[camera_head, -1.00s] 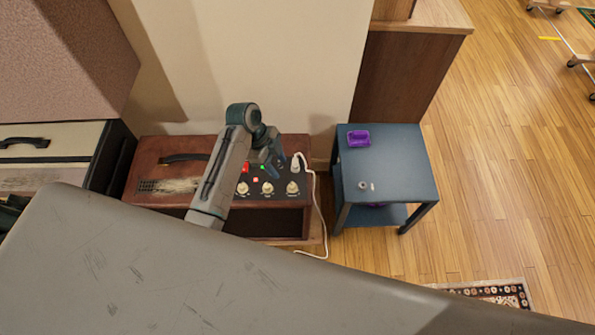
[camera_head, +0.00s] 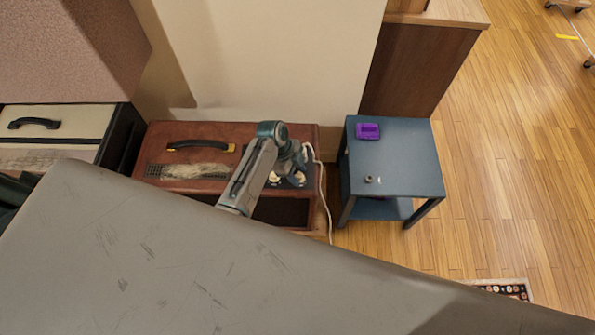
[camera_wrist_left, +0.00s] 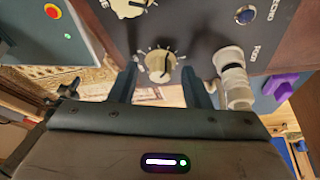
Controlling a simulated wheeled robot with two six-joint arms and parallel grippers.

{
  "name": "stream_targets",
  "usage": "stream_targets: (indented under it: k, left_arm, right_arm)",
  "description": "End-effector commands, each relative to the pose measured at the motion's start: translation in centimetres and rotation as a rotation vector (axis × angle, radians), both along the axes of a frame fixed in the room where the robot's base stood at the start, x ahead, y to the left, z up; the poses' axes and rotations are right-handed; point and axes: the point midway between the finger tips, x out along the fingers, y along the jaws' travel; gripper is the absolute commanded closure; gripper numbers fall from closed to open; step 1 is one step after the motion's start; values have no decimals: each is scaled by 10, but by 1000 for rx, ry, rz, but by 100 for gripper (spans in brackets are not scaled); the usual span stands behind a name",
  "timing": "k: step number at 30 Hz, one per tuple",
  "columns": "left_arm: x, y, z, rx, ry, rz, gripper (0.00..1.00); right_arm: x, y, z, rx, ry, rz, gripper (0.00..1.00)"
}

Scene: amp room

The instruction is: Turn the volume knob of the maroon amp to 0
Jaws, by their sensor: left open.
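The maroon amp (camera_head: 213,133) stands against the wall in the head view, with my left arm over the right part of its control panel. My left gripper (camera_wrist_left: 160,74) is open in the left wrist view, one finger on each side of a cream knob (camera_wrist_left: 159,64) with a scale around it. I cannot tell whether the fingers touch it, and its label is not readable. A second knob (camera_wrist_left: 128,4) is cut off at the top edge. My right gripper is not in view.
A white plug (camera_wrist_left: 232,78) stands out of the panel just right of the gripper; its white cable (camera_head: 326,205) runs down the amp's side. A blue side table (camera_head: 410,165) with a purple object (camera_head: 368,131) is to the right. Wooden floor (camera_head: 500,180) lies beyond.

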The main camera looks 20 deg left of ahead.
Motion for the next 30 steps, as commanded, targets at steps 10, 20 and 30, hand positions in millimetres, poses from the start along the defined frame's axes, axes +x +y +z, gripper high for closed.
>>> stream_targets:
  k: [10,20,30]
  left_arm:
    - [0,0,0,0,0,1,100]
    - [-1,0,2,0,1,73,100]
    - [-3,0,5,0,1,336,100]
  right_arm:
    - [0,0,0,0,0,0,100]
    - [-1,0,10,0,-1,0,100]
    - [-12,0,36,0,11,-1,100]
